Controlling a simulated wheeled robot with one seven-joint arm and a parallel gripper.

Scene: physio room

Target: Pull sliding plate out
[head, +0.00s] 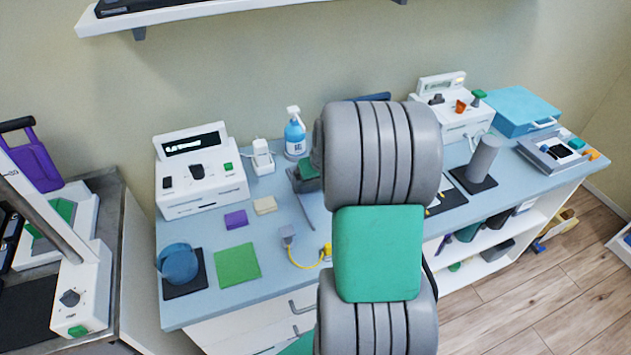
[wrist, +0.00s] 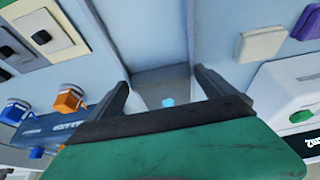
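I cannot pick out the sliding plate with certainty.
A white control box (head: 201,180), a spray bottle (head: 295,138), a purple block (head: 235,219), a beige block (head: 265,205) and a green mat (head: 237,264) are left of my arm. A grey cylinder (head: 485,157) and a blue case (head: 521,108) stand right. Counter space between them is limited.

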